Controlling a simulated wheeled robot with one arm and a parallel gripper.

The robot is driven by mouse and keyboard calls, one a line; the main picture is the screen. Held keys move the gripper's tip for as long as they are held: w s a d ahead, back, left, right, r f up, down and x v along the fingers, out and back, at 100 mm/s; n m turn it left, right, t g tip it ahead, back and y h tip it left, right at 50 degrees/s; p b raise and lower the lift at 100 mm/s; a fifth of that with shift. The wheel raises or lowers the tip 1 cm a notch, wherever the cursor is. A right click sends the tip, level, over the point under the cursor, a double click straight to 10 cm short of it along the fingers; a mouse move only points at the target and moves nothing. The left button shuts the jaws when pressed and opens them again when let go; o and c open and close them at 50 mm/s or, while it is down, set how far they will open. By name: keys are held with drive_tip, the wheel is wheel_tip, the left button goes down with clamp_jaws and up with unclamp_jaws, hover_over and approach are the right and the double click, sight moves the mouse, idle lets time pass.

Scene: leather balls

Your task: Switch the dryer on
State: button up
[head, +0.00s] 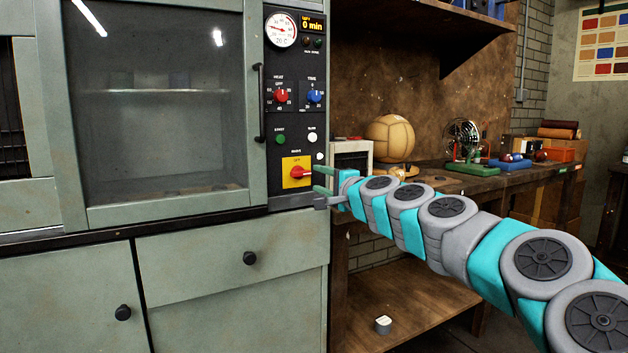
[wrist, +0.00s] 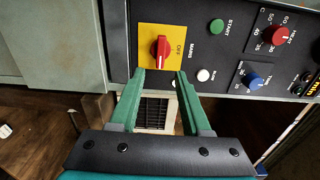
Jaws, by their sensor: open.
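The dryer (head: 163,220) is a grey-green cabinet with a shut glass door (head: 160,110) and a black control panel. Low on the panel, a red MAINS knob (head: 298,172) sits on a yellow plate marked OFF; the knob (wrist: 160,48) also shows in the wrist view. My gripper (head: 318,181) has green fingers, open and empty, in front of the yellow plate. In the wrist view its fingertips (wrist: 160,73) are spread just short of the knob, one to each side.
Above the knob are a green START button (head: 280,139), a white button (head: 312,137), a red HEAT knob (head: 280,96), a blue TIME knob (head: 315,96), a dial (head: 281,30) and a lit "0 min" display (head: 312,25). A workbench (head: 470,185) with a leather ball (head: 390,138) stands right.

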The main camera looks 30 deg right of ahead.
drive_tip(key=shift+s, duration=1.05)
drive_tip(key=s+a+f+n+g+y, duration=0.3)
drive_tip(key=a+f+n, duration=0.15)
drive_tip(key=a, duration=0.65)
drive_tip(key=s+a+f+n+g+y, duration=0.25)
drive_tip(key=a+n, duration=0.25)
drive_tip(key=a, duration=0.5)
drive_tip(key=s+a+f+n+g, duration=0.5)
drive_tip(key=s+a+f, duration=0.3)
drive_tip(key=s+f, duration=0.35)
drive_tip(key=s+d+f+n+g+h, duration=0.1)
drive_tip(key=s+d+f+g+h, duration=0.1)
drive_tip(key=s+f, duration=0.3)
drive_tip(key=s+d+f+n+g+h, duration=0.1)
drive_tip(key=s+f+g, duration=0.3)
drive_tip(key=s, duration=0.8)
drive_tip(key=s+d+f+n+g+h, duration=0.1)
drive_tip(key=s+d+f+g+h, duration=0.2)
drive_tip(key=s+f, duration=0.4)
drive_tip(key=shift+s+d+f, duration=0.3)
drive_tip(key=shift+s+d, duration=0.2)
drive_tip(key=shift+s, duration=0.65)
